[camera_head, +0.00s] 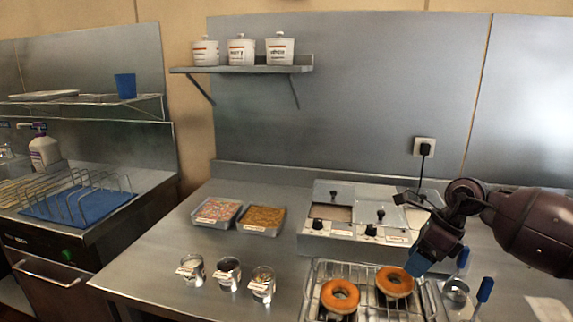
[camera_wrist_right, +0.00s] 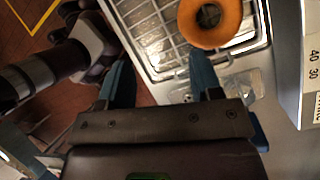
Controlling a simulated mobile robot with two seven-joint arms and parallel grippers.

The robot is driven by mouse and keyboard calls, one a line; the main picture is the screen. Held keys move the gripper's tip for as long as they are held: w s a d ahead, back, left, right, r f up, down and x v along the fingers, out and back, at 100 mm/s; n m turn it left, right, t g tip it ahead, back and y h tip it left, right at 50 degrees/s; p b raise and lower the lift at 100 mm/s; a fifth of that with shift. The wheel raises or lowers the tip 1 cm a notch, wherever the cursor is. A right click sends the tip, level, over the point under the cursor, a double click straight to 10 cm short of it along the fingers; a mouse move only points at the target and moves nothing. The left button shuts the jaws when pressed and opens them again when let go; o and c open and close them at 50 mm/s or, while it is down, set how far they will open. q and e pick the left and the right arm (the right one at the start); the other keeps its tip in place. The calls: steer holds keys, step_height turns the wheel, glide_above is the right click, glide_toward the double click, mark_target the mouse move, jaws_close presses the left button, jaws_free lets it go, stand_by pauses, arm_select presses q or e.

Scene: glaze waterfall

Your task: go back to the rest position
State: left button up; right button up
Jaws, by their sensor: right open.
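My right gripper (camera_head: 416,263) is at the right end of the wire rack, close to the right donut (camera_head: 395,281). In the right wrist view its two blue fingers (camera_wrist_right: 161,80) are apart with nothing between them. A donut (camera_wrist_right: 209,20) lies beyond the fingers in that view. The left donut (camera_head: 340,296) lies on the wire rack (camera_head: 366,279). My left gripper does not show in the head view. Dark links of my own body (camera_wrist_right: 65,62) show at the left of the wrist view.
Blue-handled tools (camera_head: 484,290) stand right of the rack. A two-lidded warmer (camera_head: 345,222) is behind it. Two topping trays (camera_head: 262,219) and several small metal cups (camera_head: 228,274) are to the left. The counter (camera_head: 150,262) is clear at far left.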

steer(key=s+a+m+t+y, duration=0.35)
steer(key=a+y, duration=0.25)
steer(key=a, duration=0.2)
steer(key=s+a+m+t+y, duration=0.3)
steer(key=a+m+y, duration=0.25)
steer(key=a, duration=0.25)
steer(key=s+d+f+m+t+h, duration=0.45)
steer(key=d+m+h, duration=0.35)
steer(key=m, duration=0.7)
steer(key=s+d+f+m+t+h, duration=0.45)
steer(key=m+h, duration=0.45)
steer(key=m, duration=0.6)
steer(key=s+d+f+m+g, duration=0.2)
steer(key=s+f+m+g, duration=0.3)
steer(key=s, duration=0.6)
steer(key=s+d+f+m+g, duration=0.25)
steer(key=s+f+g, duration=0.35)
steer(key=s+g, duration=0.3)
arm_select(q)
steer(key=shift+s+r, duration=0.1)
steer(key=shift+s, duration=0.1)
arm_select(e)
steer(key=w+f+t, duration=0.5)
steer(key=f+t, duration=0.4)
steer(key=f, duration=0.1)
steer(key=shift+w+a+f, duration=0.2)
steer(key=shift+w+a, duration=0.05)
steer(key=shift+w, duration=0.05)
